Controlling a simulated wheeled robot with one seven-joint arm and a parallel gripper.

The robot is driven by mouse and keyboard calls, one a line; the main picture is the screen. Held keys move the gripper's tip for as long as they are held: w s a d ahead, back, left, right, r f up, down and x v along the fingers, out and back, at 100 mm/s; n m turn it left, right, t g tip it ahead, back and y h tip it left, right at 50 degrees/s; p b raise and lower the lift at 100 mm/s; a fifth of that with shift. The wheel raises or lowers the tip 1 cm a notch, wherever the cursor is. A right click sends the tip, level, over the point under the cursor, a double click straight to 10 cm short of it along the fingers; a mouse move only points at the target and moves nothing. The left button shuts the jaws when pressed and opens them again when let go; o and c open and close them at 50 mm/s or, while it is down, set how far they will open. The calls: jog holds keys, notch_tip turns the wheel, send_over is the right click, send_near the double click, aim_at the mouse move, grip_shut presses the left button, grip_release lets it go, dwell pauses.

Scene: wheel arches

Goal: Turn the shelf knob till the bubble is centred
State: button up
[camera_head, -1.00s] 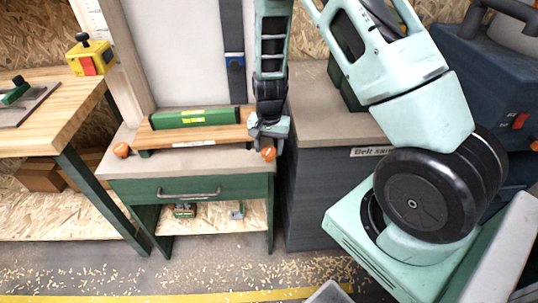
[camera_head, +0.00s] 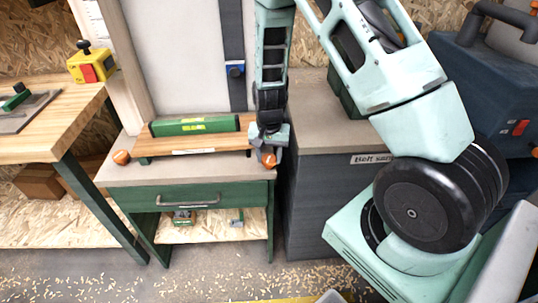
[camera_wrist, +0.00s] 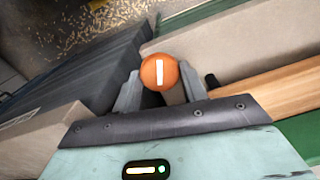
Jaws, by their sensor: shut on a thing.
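A wooden shelf board (camera_head: 190,142) lies on top of the green cabinet, with a green spirit level (camera_head: 195,124) on it. The level's vial shows as a small yellow-green patch; the bubble is too small to make out. An orange knob (camera_head: 121,157) is at the shelf's left end and another orange knob (camera_head: 268,160) at its right end. My gripper (camera_head: 268,148) is at the right knob. In the wrist view the orange knob (camera_wrist: 159,72), with a white line mark, sits between my two fingers (camera_wrist: 156,92), which are shut on it.
The green cabinet (camera_head: 185,194) has a drawer with a handle. A dark belt sander cabinet (camera_head: 330,195) stands close on the right. A wooden workbench (camera_head: 50,120) with a yellow switch box (camera_head: 90,62) is at the left. Wood chips lie on the floor.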

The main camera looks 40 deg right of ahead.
jog(key=n, duration=1)
jog(key=shift+n, duration=0.3)
jog(key=shift+n+p, duration=0.55)
jog(key=shift+n, duration=1.25)
jog(key=o, duration=0.7)
